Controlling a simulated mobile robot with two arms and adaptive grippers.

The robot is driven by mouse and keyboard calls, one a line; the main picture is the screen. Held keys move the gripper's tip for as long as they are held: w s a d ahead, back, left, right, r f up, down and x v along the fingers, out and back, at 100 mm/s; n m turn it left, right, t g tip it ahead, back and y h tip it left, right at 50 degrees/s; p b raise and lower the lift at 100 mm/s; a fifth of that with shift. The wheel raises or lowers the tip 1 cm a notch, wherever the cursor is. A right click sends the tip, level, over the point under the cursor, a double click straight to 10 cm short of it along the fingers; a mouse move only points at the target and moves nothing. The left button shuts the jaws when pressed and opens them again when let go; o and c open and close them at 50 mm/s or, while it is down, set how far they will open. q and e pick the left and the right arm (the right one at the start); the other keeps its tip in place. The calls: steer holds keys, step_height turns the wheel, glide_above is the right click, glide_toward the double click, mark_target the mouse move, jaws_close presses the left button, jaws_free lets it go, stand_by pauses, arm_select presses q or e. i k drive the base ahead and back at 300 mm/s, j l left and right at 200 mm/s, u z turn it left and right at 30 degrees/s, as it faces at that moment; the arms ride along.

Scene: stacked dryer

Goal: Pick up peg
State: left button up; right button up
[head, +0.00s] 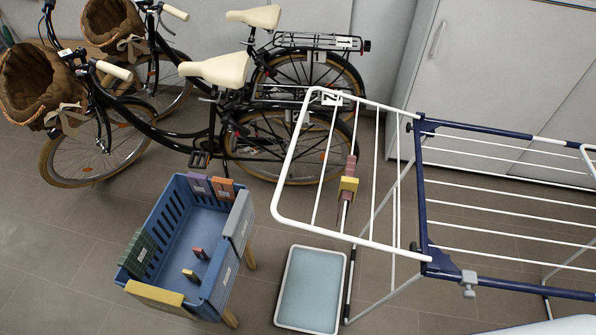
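A dark red peg (200,253) and a yellow-topped peg (190,275) stand or lie apart on the floor of the blue crate (178,222). A reddish peg-like piece (351,167) with a yellow block (348,185) is on a line of the white and blue drying rack (424,190); whether these are one thing or more I cannot tell. Neither of my grippers is in view, so nothing is seen touching the pegs.
The crate stands on wooden legs, with coloured panels along its rim. A pale blue tray (311,290) lies between it and the rack. The tiled floor at front left is clear.

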mark_target(187, 274)
steer(key=u, duration=1.15)
